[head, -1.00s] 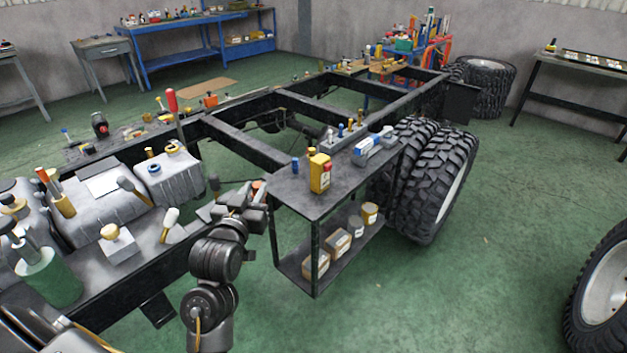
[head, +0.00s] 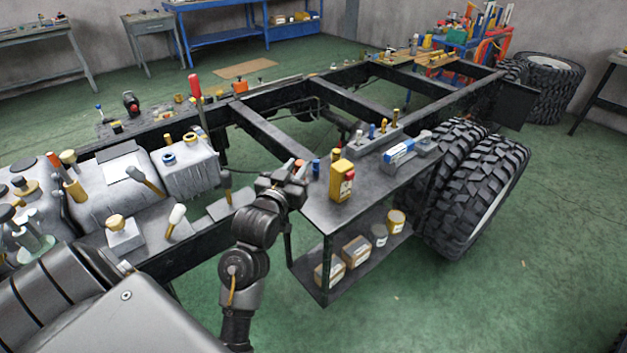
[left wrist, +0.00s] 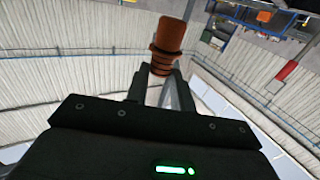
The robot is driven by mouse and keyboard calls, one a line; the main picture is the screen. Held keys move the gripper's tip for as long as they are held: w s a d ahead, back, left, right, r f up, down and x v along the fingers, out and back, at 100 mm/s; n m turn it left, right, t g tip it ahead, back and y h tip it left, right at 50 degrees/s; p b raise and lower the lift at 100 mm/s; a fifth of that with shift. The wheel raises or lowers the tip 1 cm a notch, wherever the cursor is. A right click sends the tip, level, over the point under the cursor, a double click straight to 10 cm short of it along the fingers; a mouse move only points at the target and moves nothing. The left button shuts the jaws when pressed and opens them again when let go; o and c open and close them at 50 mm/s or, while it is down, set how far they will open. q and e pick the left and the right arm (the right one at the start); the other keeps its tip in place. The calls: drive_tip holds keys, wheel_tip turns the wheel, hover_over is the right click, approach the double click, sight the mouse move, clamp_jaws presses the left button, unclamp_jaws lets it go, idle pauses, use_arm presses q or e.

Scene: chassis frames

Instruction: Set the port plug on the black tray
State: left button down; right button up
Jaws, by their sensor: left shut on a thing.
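The port plug is an orange-brown ribbed cylinder (left wrist: 166,45), wider at its outer end, in the left wrist view. My left gripper (left wrist: 155,84) is shut on its narrow end. In the head view my left gripper (head: 292,178) is at the left end of a black shelf top (head: 320,212), with a small orange part of the plug (head: 299,163) showing above it. I cannot tell whether the gripper is over the shelf or just beside it. No separate black tray stands out clearly; the flat black shelf top may be it. My right gripper is not in view.
On the shelf top stand a yellow bottle (head: 341,181), a blue-and-white device (head: 402,151) and a grey block with small pegs (head: 371,142). Boxes and tins fill the lower shelf. The shelf's front left is bare. Large tyres (head: 470,180) stand to the right.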

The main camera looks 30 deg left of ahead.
use_arm(q)
drive_tip(key=w+a+f, duration=0.2)
drive_tip(key=a+f, duration=0.1)
drive_tip(key=w+a+f, duration=0.2)
drive_tip(key=w+f, duration=0.1)
drive_tip(key=w+a+f, duration=0.2)
drive_tip(key=a, duration=0.1)
drive_tip(key=shift+w+a+f, duration=0.3)
drive_tip(key=shift+f, duration=0.1)
drive_tip(key=shift+w+a+f, duration=0.1)
drive_tip(key=shift+f, duration=0.6)
drive_tip(key=shift+w+a+f, duration=0.1)
drive_tip(key=shift+f, duration=1)
drive_tip(key=c, duration=1.2)
unclamp_jaws()
drive_tip(key=shift+f, duration=0.15)
